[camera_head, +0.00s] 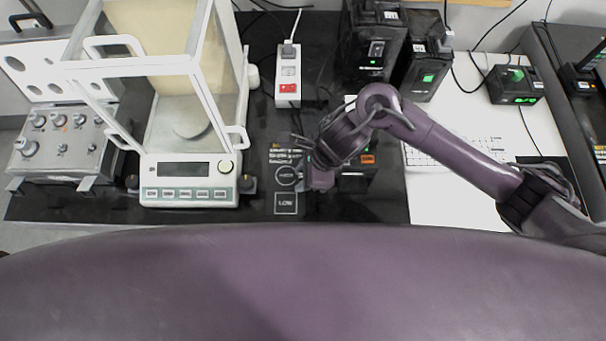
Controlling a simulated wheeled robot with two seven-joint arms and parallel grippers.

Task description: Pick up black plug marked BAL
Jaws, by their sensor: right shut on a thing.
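My right arm comes in from the right and bends down over the dark mat in the middle. Its gripper (300,142) is over the mat near the printed labels, below the power strip. It is shut on a small dark thing, most likely the black plug, which is mostly hidden by the gripper and blends with the mat. No BAL marking can be read. The white power strip (289,72) with a red switch lies above the gripper, with a plug (288,49) in its top end. My left gripper is not in view.
A glass-walled balance (188,180) stands left of the gripper. A grey knob box (62,146) is at far left. Black devices with green displays (425,70) stand at the upper right. A white keyboard (430,155) lies behind my right forearm. Cables run along the back.

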